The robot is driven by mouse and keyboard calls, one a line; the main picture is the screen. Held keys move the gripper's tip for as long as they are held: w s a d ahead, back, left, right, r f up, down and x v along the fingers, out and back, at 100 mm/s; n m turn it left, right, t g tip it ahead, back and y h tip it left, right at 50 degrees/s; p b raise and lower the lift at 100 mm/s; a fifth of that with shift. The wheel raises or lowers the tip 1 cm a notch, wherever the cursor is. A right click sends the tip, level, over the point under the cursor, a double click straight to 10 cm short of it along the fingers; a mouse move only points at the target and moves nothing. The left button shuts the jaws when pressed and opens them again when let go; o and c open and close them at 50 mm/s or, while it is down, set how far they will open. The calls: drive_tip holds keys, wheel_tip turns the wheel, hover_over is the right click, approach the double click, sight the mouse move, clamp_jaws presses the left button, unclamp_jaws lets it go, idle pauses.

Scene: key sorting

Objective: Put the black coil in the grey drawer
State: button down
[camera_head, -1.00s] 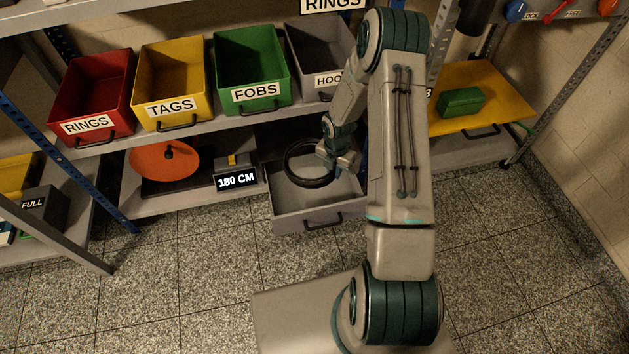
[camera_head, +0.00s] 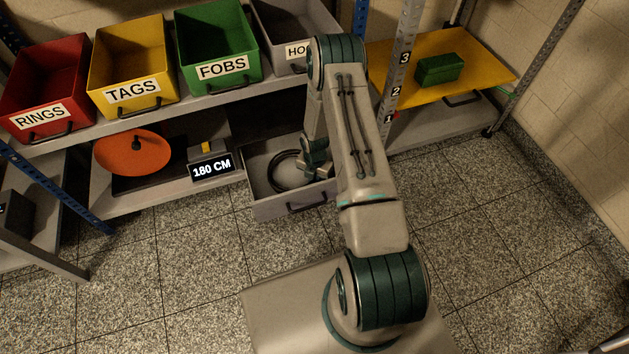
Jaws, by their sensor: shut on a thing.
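The black coil (camera_head: 275,170) is a dark ring inside the open grey drawer (camera_head: 290,208), low under the shelf of bins. My gripper (camera_head: 309,176) is at the coil's right side, down inside the drawer, and is shut on the coil. The fingertips are small and partly hidden by my own arm. The coil is within the drawer walls; I cannot tell whether it rests on the drawer floor. The drawer's right part is hidden behind my arm.
Red (camera_head: 45,90), yellow (camera_head: 132,68) and green (camera_head: 220,45) bins and a grey bin (camera_head: 297,30) stand on the shelf above. An orange disc (camera_head: 132,152) and a display (camera_head: 212,167) sit left of the drawer. A green box (camera_head: 438,69) is on a yellow board at right. The floor in front is clear.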

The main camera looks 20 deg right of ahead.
drive_tip(key=shift+f, duration=0.3)
drive_tip(key=c, duration=1.8)
unclamp_jaws()
drive_tip(key=shift+f, duration=0.15)
drive_tip(key=o, duration=0.5)
drive_tip(key=shift+c, duration=0.2)
